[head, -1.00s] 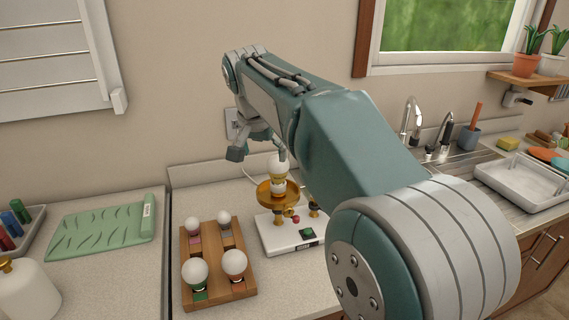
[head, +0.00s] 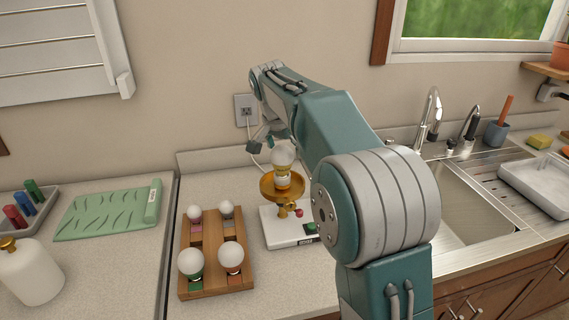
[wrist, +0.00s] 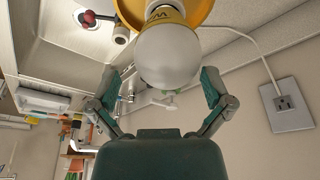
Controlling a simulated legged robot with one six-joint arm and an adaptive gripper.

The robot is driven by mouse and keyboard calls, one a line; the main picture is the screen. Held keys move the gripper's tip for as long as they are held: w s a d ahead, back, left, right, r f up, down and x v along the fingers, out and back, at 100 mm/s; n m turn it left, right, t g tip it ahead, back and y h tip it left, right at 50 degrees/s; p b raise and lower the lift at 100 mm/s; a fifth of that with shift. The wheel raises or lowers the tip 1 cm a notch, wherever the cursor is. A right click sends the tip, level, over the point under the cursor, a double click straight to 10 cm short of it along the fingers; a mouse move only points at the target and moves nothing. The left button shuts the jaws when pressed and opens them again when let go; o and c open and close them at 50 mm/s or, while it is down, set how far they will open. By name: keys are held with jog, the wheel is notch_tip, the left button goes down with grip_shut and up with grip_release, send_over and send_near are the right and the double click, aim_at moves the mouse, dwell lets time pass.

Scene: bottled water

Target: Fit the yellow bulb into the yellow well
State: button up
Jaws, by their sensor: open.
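The yellow bulb (head: 283,161) has a white globe and a yellow collar. It stands upright in the brass-coloured dish (head: 268,191) of the white stand (head: 282,237). Whether it is fully seated in the well cannot be told. In the wrist view the bulb (wrist: 168,52) is close, at the top centre, with the yellow dish edge (wrist: 205,8) behind it. My gripper (wrist: 160,92) is open, its teal fingers spread to either side below the globe, not visibly touching it. In the head view my gripper (head: 262,141) is just behind the bulb, partly hidden.
A wooden rack (head: 213,262) with several white bulbs stands left of the stand. The sink (head: 465,205) is right. A wall outlet (wrist: 286,103) is near my gripper.

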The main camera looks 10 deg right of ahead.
jog(key=x, duration=0.3)
jog(key=shift+w+a+f, duration=0.1)
jog(key=shift+a+f, duration=0.25)
jog(key=shift+f, duration=0.05)
jog(key=shift+a+f, duration=0.15)
jog(key=shift+a, duration=0.35)
jog(key=shift+d, duration=0.6)
jog(key=c, duration=1)
jog(key=shift+a, duration=0.15)
